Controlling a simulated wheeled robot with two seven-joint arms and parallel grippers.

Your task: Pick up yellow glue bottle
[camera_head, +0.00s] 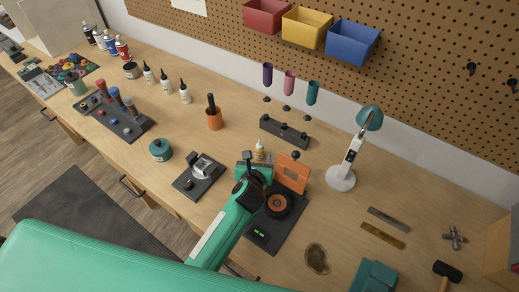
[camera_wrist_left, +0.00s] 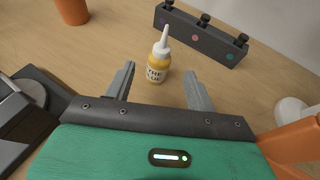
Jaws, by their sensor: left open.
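The yellow glue bottle (camera_head: 260,152) stands upright on the workbench, just beyond my left gripper (camera_head: 256,160). In the left wrist view the bottle (camera_wrist_left: 156,70) has a white nozzle and a label with dark letters. My left gripper also shows in that view (camera_wrist_left: 158,82), open and empty, with one finger on each side of the bottle's lower part in the picture. The bottle seems to lie at or just past the fingertips, and I see no contact. My right gripper is not in view.
A dark rack (camera_head: 284,132) stands behind the bottle. An orange panel on a black device (camera_head: 293,172) is close on the right. A black stand (camera_head: 198,177) is on the left, and a teal lamp (camera_head: 341,178) further right. Clear wood surrounds the bottle.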

